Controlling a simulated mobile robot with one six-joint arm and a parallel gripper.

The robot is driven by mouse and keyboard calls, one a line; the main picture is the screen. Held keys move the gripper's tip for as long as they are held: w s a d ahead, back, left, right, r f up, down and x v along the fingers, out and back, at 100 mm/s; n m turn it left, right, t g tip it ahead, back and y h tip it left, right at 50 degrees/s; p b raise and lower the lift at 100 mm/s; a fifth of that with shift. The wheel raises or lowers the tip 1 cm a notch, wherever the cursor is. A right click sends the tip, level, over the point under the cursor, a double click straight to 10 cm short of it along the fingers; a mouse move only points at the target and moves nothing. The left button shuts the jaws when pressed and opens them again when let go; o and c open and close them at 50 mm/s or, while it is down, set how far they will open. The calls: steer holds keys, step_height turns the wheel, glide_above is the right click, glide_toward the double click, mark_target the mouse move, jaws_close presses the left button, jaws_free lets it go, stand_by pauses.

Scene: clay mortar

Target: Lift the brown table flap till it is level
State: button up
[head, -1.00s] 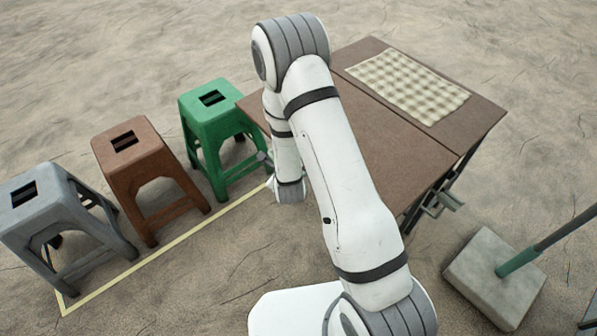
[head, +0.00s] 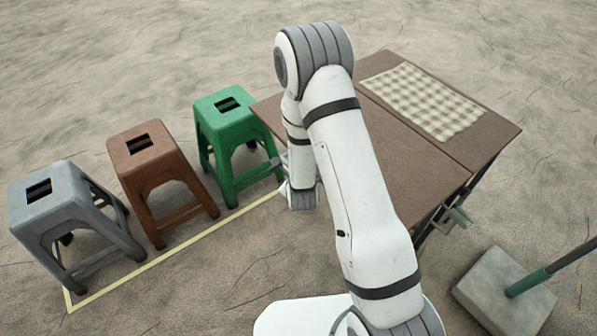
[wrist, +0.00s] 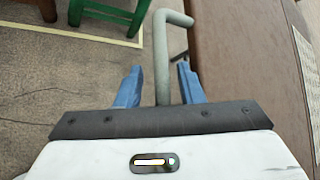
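The brown table flap (head: 405,160) is the near part of the table, joined along a seam to the far top (head: 482,150). Its right edge bends downward at the seam, so it seems to slope down toward me; the exact angle is unclear. In the wrist view the flap (wrist: 235,65) fills the right side. There my gripper (wrist: 158,85) has its blue fingers apart, with a grey-green bent rod (wrist: 161,60) between them and gaps visible on both sides.
Green (head: 228,112), brown (head: 140,150) and grey (head: 50,195) stools stand left of the table behind a yellow floor line (head: 170,257). A checked cloth (head: 422,100) lies on the far top. A grey block with a pole (head: 500,290) stands at the right. A bracket (head: 455,217) shows under the table.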

steer(key=v, duration=0.7)
steer(key=shift+s+r, duration=0.2)
steer(key=shift+s, duration=0.15)
steer(key=shift+r, duration=0.1)
steer(key=s+d+r+n+g+p, duration=0.2)
steer(key=r+n, duration=0.5)
steer(key=r, duration=0.2)
steer(key=s+d+r+n+g+p, duration=0.2)
steer(key=s+r+n, duration=0.1)
steer(key=r+n, duration=0.5)
steer(key=s+d+r+n+g+p, duration=0.1)
steer(key=s+d+r+n+g, duration=0.1)
steer(key=s+r+n, duration=0.4)
steer(key=s+d+r+n+g+p, duration=0.1)
steer(key=s+d+r+n, duration=0.3)
steer(key=s+r, duration=0.4)
steer(key=shift+s+r+n+g, duration=0.2)
steer(key=shift+s+n+g, duration=0.4)
steer(key=shift+n, duration=0.3)
